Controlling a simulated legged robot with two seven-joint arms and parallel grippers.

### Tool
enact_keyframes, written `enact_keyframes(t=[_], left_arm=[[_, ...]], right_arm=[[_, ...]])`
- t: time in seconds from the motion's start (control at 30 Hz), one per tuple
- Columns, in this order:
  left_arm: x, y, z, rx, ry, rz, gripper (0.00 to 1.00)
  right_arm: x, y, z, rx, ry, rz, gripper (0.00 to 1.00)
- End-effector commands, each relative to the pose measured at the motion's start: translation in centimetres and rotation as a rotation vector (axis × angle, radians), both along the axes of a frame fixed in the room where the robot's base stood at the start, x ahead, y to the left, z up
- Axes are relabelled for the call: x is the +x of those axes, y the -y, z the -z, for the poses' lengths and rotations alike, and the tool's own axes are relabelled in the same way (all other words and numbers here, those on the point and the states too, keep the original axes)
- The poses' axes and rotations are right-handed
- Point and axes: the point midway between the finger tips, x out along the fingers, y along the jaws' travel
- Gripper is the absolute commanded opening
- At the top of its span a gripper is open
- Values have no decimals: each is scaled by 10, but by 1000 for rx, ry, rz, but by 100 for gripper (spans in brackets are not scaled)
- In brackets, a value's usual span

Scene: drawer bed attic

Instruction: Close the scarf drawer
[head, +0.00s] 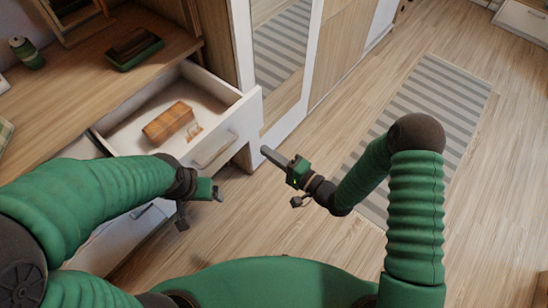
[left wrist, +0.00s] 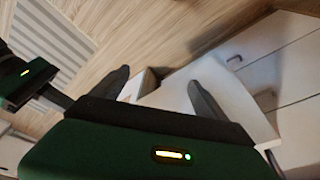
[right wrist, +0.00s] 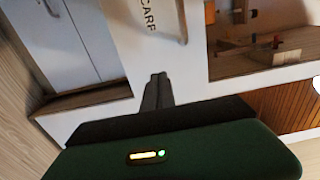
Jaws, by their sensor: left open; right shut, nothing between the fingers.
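The open white drawer (head: 240,122) juts out from under the desk in the head view, with a bar handle (head: 214,150) on its front. In the right wrist view a white panel (right wrist: 125,30) shows the letters "CARF", the rest cut off. My right gripper (head: 264,151) is shut and empty, just right of the drawer front; whether it touches is unclear. It also shows shut in its wrist view (right wrist: 158,77). My left gripper (head: 217,194) is in front of and below the drawer, its fingers apart in its wrist view (left wrist: 159,78).
The wooden desk top (head: 60,95) holds a dark green tray (head: 134,50) and a green can (head: 27,53). A mirrored wardrobe (head: 280,55) stands beyond the drawer. A striped rug (head: 440,95) lies on the open floor at right.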

Motion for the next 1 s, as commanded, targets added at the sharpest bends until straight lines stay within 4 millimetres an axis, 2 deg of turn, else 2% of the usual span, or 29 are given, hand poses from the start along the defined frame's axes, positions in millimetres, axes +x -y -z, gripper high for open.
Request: enact_keyframes(t=[0.2, 0.4, 0.53, 1.0], left_arm=[[0, 0, 9, 0, 0, 1, 84], [0, 0, 15, 0, -1, 0, 84], [0, 0, 16, 0, -1, 0, 84], [0, 0, 17, 0, -1, 1, 84]], right_arm=[[29, -39, 2, -2, 4, -3, 0], [49, -63, 2, -4, 2, -1, 0], [54, -70, 1, -3, 0, 0, 0], [56, -72, 1, -4, 1, 1, 0]])
